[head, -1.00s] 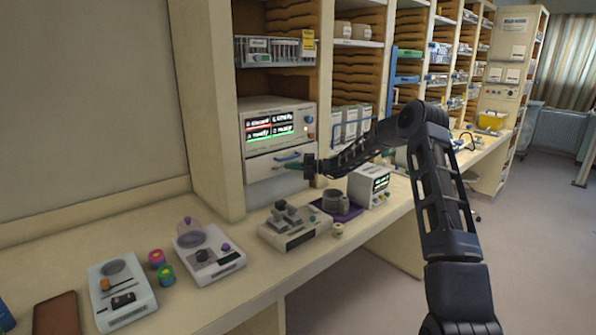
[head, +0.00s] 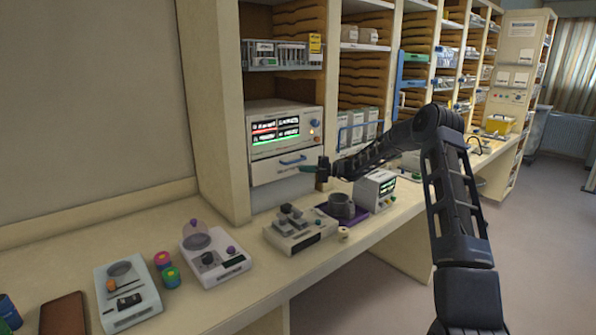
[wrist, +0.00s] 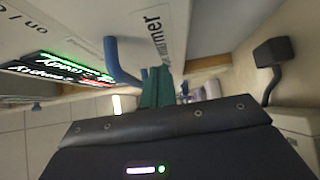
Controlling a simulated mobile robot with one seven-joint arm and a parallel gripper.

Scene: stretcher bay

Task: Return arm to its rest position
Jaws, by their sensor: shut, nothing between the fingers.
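My gripper (head: 308,169) is at the end of my black arm, which reaches from the right over the bench. Its green fingers also show in the wrist view (wrist: 156,88), together and with nothing between them. They are close to a white drawer front (head: 268,174) with a blue handle (head: 293,161), which also shows in the wrist view (wrist: 118,62) beside the fingers. I cannot tell whether the fingers touch the handle.
The drawer is under a device with a lit display (head: 275,131). On the bench (head: 215,300) stand a grey device (head: 300,232), a dark cup (head: 341,205) on a purple mat, a small monitor (head: 375,190) and scales (head: 128,292). Open floor (head: 370,290) lies at the right.

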